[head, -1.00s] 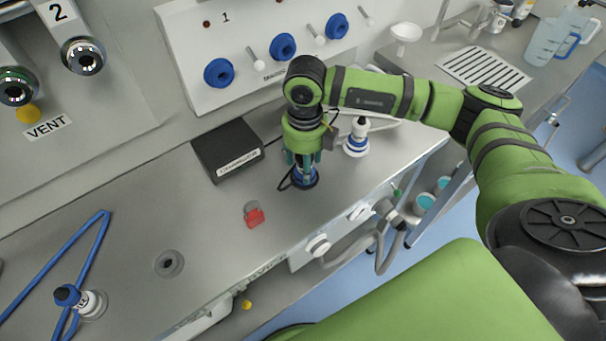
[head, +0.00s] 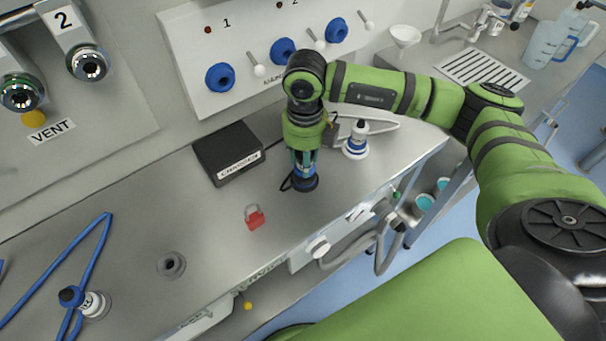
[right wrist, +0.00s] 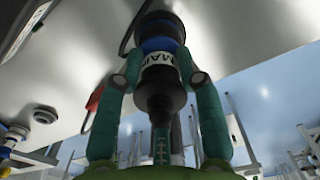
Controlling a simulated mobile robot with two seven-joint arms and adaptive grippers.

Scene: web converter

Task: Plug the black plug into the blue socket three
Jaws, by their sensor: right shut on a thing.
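The black plug (right wrist: 160,60) has a blue band and a white label; it fills the middle of the right wrist view. My right gripper (head: 304,170) points down over the steel counter, shut on the plug, with a green finger on each side. In the head view the plug's dark blue and black end (head: 304,184) is low at the counter; whether it touches is unclear. The third blue socket (head: 337,29) is on the white wall panel, right of the second (head: 283,51) and first (head: 219,77). My left gripper is out of view.
A black box (head: 228,153) lies left of the gripper. A blue-white bottle-like fitting (head: 356,140) stands close on its right. A red padlock (head: 255,218) lies in front. White knobs (head: 315,38) stick out between the sockets. The counter left of the padlock is mostly clear.

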